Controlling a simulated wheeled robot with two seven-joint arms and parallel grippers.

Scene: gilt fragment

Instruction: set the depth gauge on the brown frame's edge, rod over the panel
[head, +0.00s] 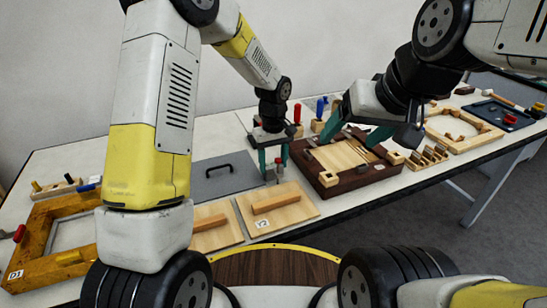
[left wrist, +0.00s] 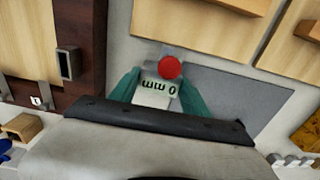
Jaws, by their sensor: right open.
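The brown frame (head: 330,177) is dark wood around a pale panel (head: 338,156), lying on the table right of centre. It also shows at the left of the left wrist view (left wrist: 78,95). My left gripper (head: 274,174) points down just left of that frame. Its teal fingers close on the depth gauge (left wrist: 155,93), a pale block reading "0 mm" with a red knob. I cannot tell whether the gauge touches the table. My right gripper (head: 357,133) is open and empty above the brown frame's far part. The gauge's rod is hidden.
A grey mat (head: 208,180) with a black handle lies left of my left gripper. Boards with wooden handles (head: 290,215) lie in front. An orange-brown frame (head: 30,245) is at far left. A notched wooden rack (head: 428,158) and a light frame (head: 478,140) are to the right.

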